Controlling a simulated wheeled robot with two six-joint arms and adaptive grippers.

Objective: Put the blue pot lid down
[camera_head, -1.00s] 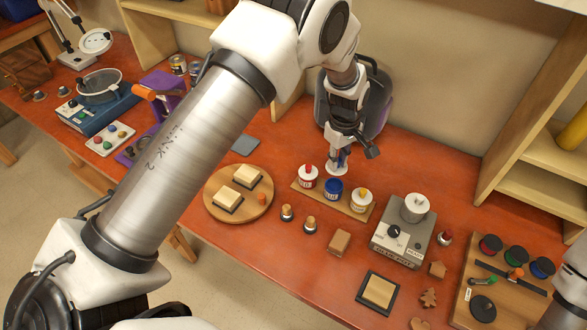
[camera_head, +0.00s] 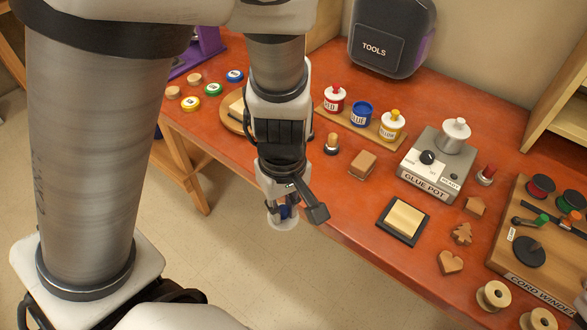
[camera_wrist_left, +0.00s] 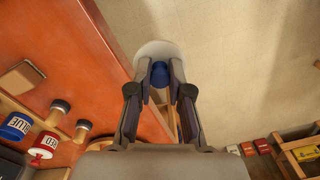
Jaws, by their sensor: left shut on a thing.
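My left gripper (camera_head: 283,208) is shut on the blue pot lid (camera_head: 283,222), a white disc with a blue knob. The fingers grip the knob; the disc hangs below them, in front of the table's near edge in the head view. In the left wrist view the blue knob (camera_wrist_left: 159,74) sits between the fingertips, and the disc overlaps table edge and floor. The blue pot (camera_head: 360,114) stands without a lid on a wooden strip, between the red pot (camera_head: 333,101) and the yellow pot (camera_head: 391,128), which have their lids on. My right gripper is not in view.
The glue pot (camera_head: 428,180), a wooden block (camera_head: 362,165), a framed pad (camera_head: 404,219) and the cord winder board (camera_head: 508,243) occupy the right. Several coloured discs, including a green one (camera_head: 213,89), lie at the left. Bare red tabletop (camera_head: 345,205) shows near the front edge.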

